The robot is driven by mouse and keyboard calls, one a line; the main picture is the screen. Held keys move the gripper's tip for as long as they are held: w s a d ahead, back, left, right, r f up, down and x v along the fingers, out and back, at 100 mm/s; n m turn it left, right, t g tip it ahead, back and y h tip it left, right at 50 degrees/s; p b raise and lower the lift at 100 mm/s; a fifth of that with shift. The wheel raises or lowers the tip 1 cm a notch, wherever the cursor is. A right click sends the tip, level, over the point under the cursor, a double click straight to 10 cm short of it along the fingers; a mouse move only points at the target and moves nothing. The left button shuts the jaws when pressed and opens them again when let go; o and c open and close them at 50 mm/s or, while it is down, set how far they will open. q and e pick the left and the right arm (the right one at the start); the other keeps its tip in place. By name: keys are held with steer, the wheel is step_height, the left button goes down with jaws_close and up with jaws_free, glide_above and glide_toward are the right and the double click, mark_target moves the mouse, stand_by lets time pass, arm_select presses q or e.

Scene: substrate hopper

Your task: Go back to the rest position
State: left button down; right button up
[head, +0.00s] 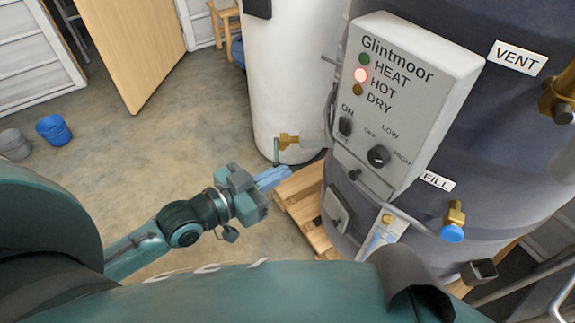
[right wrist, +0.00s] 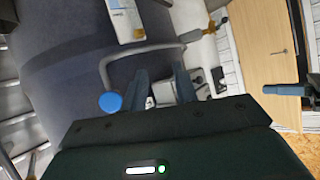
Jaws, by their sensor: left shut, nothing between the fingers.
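My left gripper (head: 272,179) is shut and empty, with its blue fingers together. It is in the air over the floor, left of the dark hopper (head: 480,140) and apart from it in the picture. My right gripper (right wrist: 162,85) shows only in the right wrist view. Its two dark fingers stand apart with no held thing visible between them. A bent grey bar (right wrist: 125,50) appears beyond the fingers; I cannot tell whether anything touches it. The hopper carries a grey Glintmoor control box (head: 410,100), with its HOT lamp (head: 361,75) lit.
A brass fitting with a blue cap (head: 452,233) juts from the hopper. A white tank (head: 290,75) with a brass tap (head: 288,141) stands behind. A wooden pallet (head: 300,195) edges the hopper. Blue (head: 54,130) and grey buckets (head: 14,144) stand left. The middle floor is clear.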

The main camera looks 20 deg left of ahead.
steer(key=shift+f, duration=0.1)
stand_by(0.4)
